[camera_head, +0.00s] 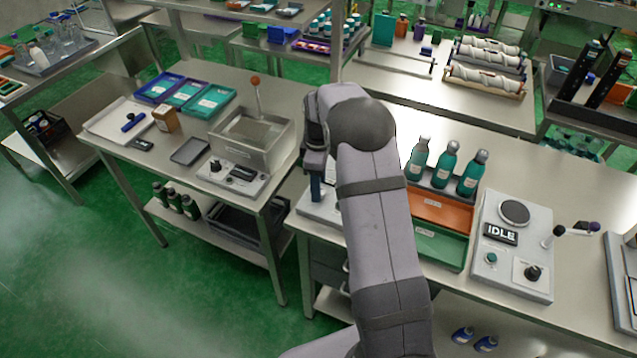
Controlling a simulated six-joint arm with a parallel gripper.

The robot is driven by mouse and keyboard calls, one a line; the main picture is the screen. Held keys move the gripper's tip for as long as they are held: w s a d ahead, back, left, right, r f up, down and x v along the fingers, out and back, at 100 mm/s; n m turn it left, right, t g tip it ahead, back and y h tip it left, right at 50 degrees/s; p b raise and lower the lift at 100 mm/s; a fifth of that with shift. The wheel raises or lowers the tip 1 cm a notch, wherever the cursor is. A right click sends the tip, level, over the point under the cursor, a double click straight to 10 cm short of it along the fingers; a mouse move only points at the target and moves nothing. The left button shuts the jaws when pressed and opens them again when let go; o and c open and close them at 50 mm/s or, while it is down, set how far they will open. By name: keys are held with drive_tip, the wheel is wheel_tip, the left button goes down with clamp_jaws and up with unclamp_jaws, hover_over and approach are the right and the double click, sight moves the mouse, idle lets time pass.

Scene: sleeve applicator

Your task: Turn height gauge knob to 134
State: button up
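I cannot pick out a height gauge or the number 134 for certain. A pale device (318,208) with a blue upright part stands on the middle bench, mostly hidden behind my arm. A black knob (533,273) sits on the right control panel (510,250), below a display reading IDLE (501,234). Another small dark knob (215,165) is on the left machine's front panel, beside a dark display (242,173). The end of my arm, with my gripper (316,165), is just above the pale device. Its fingers are not clear, so I cannot tell whether they touch anything.
Several teal bottles (467,172) stand right of my arm, behind an orange tray (442,213) and a green tray (440,245). A metal basin (282,152) with an upright, orange-topped lever (255,82) is on the left bench. A gap separates the benches at the front.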

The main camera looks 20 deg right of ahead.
drive_tip(key=shift+f, duration=0.65)
drive_tip(key=c, duration=1)
drive_tip(key=shift+c, duration=0.2)
